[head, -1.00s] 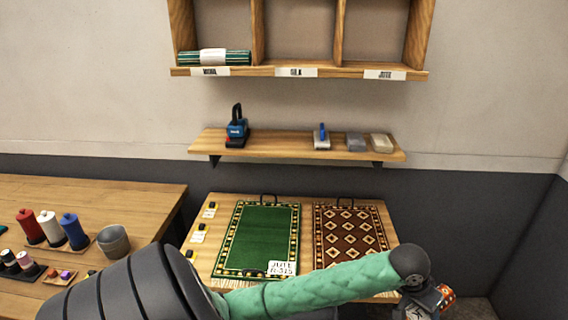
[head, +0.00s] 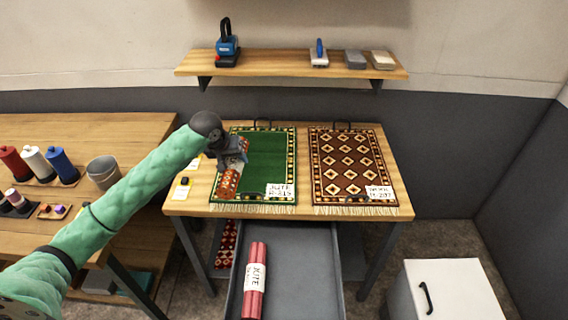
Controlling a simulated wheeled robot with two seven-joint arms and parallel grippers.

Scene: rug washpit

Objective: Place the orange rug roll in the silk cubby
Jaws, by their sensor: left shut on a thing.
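My left gripper (head: 232,158) is shut on the orange rug roll (head: 229,184), a patterned orange roll with a pale band, partly hidden by the gripper. The roll shows in front of the left edge of the green rug (head: 264,160). I cannot tell whether it touches the rug or hangs above it. The silk cubby is out of the picture now. My right gripper is not in view.
A brown diamond-patterned rug (head: 350,165) lies to the right. A grey tray (head: 305,270) below the table holds a red roll with a jute label (head: 254,282). A wall shelf (head: 290,63) carries tools. A white cabinet (head: 450,290) stands at right.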

